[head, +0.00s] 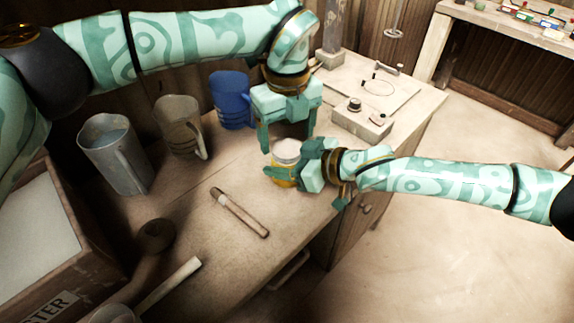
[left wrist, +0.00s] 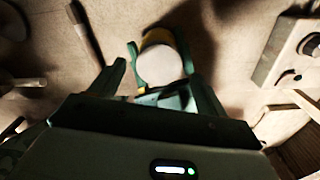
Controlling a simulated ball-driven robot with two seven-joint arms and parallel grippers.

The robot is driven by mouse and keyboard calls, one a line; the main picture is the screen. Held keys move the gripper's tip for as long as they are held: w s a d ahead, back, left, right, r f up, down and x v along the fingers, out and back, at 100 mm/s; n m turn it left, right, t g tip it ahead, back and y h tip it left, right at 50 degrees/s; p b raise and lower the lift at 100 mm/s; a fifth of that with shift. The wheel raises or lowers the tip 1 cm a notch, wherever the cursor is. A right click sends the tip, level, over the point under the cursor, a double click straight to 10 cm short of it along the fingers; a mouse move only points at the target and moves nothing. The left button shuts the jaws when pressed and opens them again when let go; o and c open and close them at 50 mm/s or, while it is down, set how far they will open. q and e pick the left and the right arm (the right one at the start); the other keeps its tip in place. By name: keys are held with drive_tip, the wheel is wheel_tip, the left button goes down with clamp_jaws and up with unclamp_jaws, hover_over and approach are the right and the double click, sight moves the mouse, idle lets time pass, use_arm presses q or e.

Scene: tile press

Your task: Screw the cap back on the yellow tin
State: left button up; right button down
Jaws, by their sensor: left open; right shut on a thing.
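The yellow tin (head: 281,182) stands on the bench near its right edge, and it also shows in the left wrist view (left wrist: 157,37). Its round top (head: 287,149) is pale; I cannot tell whether this is the cap or the tin's open mouth. My right gripper (head: 279,172) reaches in from the right and is shut around the tin's side. My left gripper (head: 289,138) is open and empty, pointing down just above the tin. In the left wrist view, its fingers (left wrist: 160,75) lie on either side of the pale top. I see no separate cap lying on the bench.
A grey jug (head: 114,158), a brownish jug (head: 178,128) and a blue jug (head: 231,102) stand along the back. A wood-handled tool (head: 241,213) lies mid-bench. A box (head: 88,245) of pale material is at left. A control block (head: 362,124) sits right of my left gripper.

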use_arm(q)
wheel_tip(320, 180, up, 2)
drive_tip(key=shift+r, duration=0.25)
drive_tip(key=shift+c, duration=0.4)
wheel_tip(320, 180, up, 3)
drive_tip(key=n, duration=0.2)
drive_tip(key=shift+f+n, duration=0.1)
drive_tip(key=shift+n, duration=0.2)
drive_tip(key=shift+r+n, duration=0.3)
drive_tip(key=shift+f, duration=0.15)
drive_tip(key=shift+f, duration=3.9)
